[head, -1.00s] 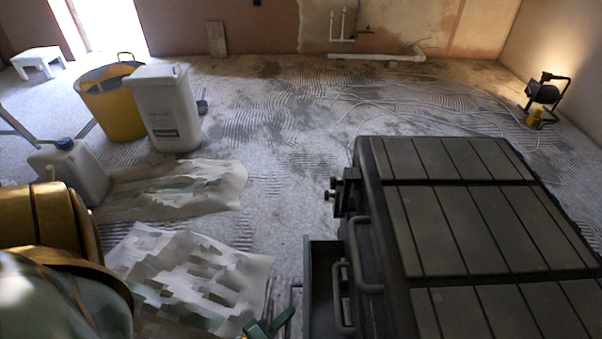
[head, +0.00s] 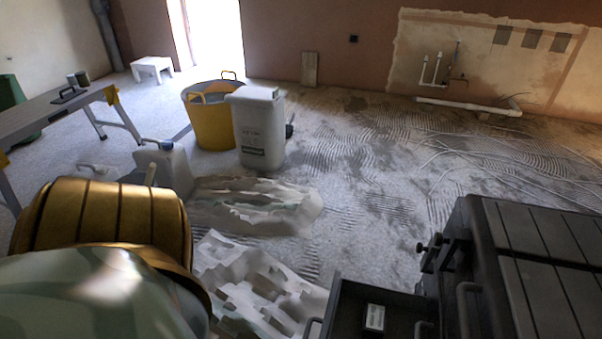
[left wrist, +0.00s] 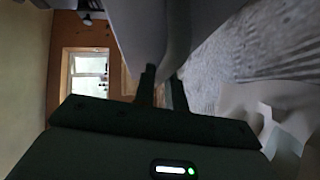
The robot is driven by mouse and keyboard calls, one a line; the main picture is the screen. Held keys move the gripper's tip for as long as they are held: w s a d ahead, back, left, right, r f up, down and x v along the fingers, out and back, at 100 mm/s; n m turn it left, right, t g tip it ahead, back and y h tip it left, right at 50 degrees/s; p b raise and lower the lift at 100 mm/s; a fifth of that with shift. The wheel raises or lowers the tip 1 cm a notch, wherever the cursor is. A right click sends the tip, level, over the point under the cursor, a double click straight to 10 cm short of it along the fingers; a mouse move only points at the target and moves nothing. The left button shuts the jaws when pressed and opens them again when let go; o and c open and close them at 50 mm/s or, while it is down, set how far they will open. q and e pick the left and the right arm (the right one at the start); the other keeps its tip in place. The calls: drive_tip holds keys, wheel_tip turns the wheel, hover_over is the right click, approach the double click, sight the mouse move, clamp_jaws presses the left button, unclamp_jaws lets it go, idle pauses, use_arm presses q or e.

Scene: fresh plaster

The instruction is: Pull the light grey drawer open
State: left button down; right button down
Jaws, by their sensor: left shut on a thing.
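The drawer (head: 340,300) juts out from the left side of the dark cabinet in the head view. It looks dark grey there and stands open, with a small pale labelled box (head: 375,317) inside. A bar handle (head: 313,327) shows at its outer side, cut by the lower picture edge. In the left wrist view my left gripper (left wrist: 158,88) has its dark fingers close together against a grey surface (left wrist: 135,30). It is shut on what appears to be the drawer handle, though the grip itself is dark. My right gripper is in neither view.
The black slatted cabinet (head: 545,240) stands at the right. Crumpled pale sheets (head: 260,285) lie left of the drawer. A grey-white jug (head: 165,168), yellow bucket (head: 212,125) and white container (head: 258,130) stand on the floor beyond. Open floor lies behind them.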

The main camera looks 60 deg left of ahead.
use_arm(q)
drive_tip(key=c, duration=1.5)
unclamp_jaws()
drive_tip(key=shift+o, duration=0.2)
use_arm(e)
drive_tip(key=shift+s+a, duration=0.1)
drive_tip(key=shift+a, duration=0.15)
